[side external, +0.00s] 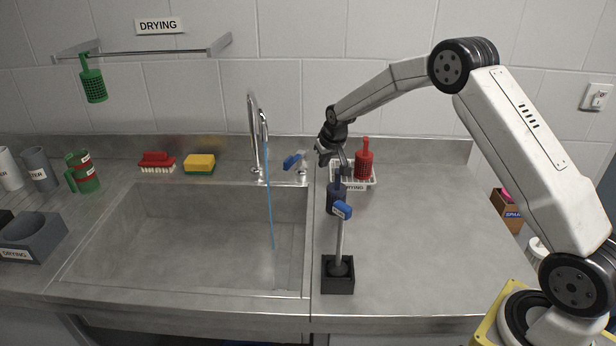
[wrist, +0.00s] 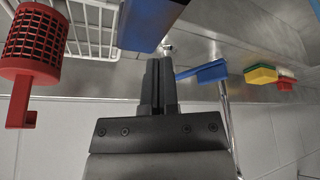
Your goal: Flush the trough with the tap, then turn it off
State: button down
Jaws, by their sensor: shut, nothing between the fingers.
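The chrome tap (side external: 254,135) stands at the back edge of the steel trough (side external: 190,245). A thin blue stream of water (side external: 270,205) runs from its spout down into the right part of the trough. The tap's blue lever (side external: 294,160) sits just right of the spout; it also shows in the wrist view (wrist: 203,72), right of my fingers. My gripper (side external: 322,160) is just right of the lever, over the counter's back. In the wrist view my gripper (wrist: 159,62) is shut and empty, with a small gap to the lever. Contact cannot be seen.
A white rack (side external: 357,180) with a red perforated basket (side external: 364,160) stands right of my gripper. In front are a dark blue container (side external: 334,196) and a blue-topped upright rod in a black base (side external: 339,275). A sponge (side external: 199,164) and red brush (side external: 157,162) lie left of the tap.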

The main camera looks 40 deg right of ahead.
jog(key=shift+w+a+r, duration=0.15)
jog(key=shift+w+r, duration=0.2)
jog(key=shift+r, duration=0.55)
jog(key=shift+w+a+r, duration=0.15)
jog(key=shift+w+r, duration=0.25)
jog(key=shift+r, duration=0.55)
jog(key=shift+w+a+r, duration=0.15)
jog(key=shift+w+r, duration=0.2)
jog(key=shift+r, duration=0.55)
dwell(4.6)
